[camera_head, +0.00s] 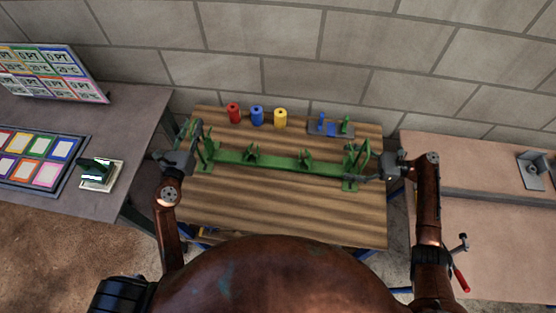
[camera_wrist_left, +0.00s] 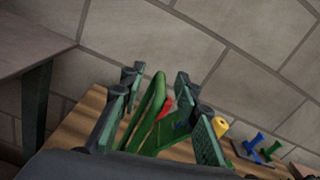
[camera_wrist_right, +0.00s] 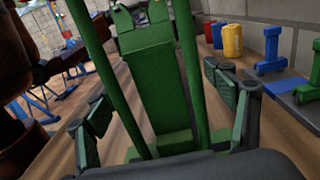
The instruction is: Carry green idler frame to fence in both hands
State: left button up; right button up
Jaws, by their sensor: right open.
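The green idler frame (camera_head: 275,160) lies lengthwise across the wooden table, with upright brackets along it and a looped handle at each end. My left gripper (camera_head: 190,136) is at its left end. In the left wrist view its fingers (camera_wrist_left: 160,125) stand apart on either side of the green handle (camera_wrist_left: 150,108), with gaps showing. My right gripper (camera_head: 364,174) is at the right end. In the right wrist view its open fingers (camera_wrist_right: 165,115) stand on either side of the frame's green bars (camera_wrist_right: 191,75). I cannot make out a fence.
The wooden table (camera_head: 290,212) has red (camera_head: 234,113), blue (camera_head: 257,116) and yellow (camera_head: 280,118) cylinders and a blue-grey plate (camera_head: 331,130) behind the frame. A grey table (camera_head: 120,125) stands left, a pinkish bench (camera_head: 480,210) right, and a block wall (camera_head: 300,55) behind.

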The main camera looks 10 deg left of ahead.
pick_arm(q)
jog(key=shift+c, duration=0.7)
pick_arm(e)
jog(key=shift+c, duration=0.5)
pick_arm(q)
grip_shut()
pick_arm(e)
jog(key=c, duration=0.8)
grip_shut()
pick_arm(q)
jog(key=shift+w+r, duration=0.1)
jog(key=shift+r, duration=0.25)
pick_arm(e)
jog(key=shift+w+a+r, duration=0.1)
jog(key=shift+w+r, duration=0.05)
jog(key=shift+r, duration=0.1)
